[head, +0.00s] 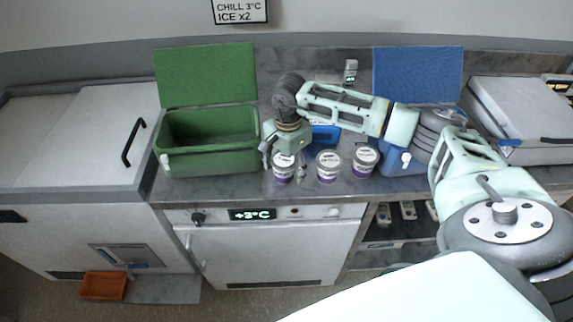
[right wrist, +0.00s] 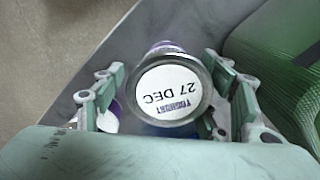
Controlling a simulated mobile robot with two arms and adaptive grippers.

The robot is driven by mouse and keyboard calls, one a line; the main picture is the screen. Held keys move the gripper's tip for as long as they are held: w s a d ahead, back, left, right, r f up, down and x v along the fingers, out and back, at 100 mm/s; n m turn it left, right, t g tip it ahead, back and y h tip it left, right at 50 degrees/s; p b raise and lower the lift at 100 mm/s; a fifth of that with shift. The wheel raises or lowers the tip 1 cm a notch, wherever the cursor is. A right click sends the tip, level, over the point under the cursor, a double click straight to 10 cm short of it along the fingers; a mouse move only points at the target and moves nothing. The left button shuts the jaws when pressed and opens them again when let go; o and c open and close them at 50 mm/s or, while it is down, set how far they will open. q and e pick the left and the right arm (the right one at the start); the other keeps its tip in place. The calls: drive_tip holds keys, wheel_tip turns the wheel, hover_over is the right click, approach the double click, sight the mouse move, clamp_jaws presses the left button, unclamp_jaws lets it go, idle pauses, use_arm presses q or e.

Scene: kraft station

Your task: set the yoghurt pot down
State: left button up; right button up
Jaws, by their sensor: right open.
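The yoghurt pot (head: 283,174) is white with a purple band and stands upright on the worktop, near its front edge. My right gripper (head: 283,164) is directly above and around this pot. Its fingers are open, one on each side of the pot, with a visible gap at least on the left side in the wrist view. My left gripper is not in view.
Two similar pots (head: 328,168) (head: 365,163) stand just to the right. An open green cool box (head: 210,163) is close on the left, and a blue box (head: 398,160) is on the right. The worktop's front edge (head: 330,197) is near.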

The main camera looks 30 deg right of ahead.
drive_tip(key=c, duration=1.1)
drive_tip(key=shift+c, duration=0.9)
drive_tip(key=shift+r, duration=0.15)
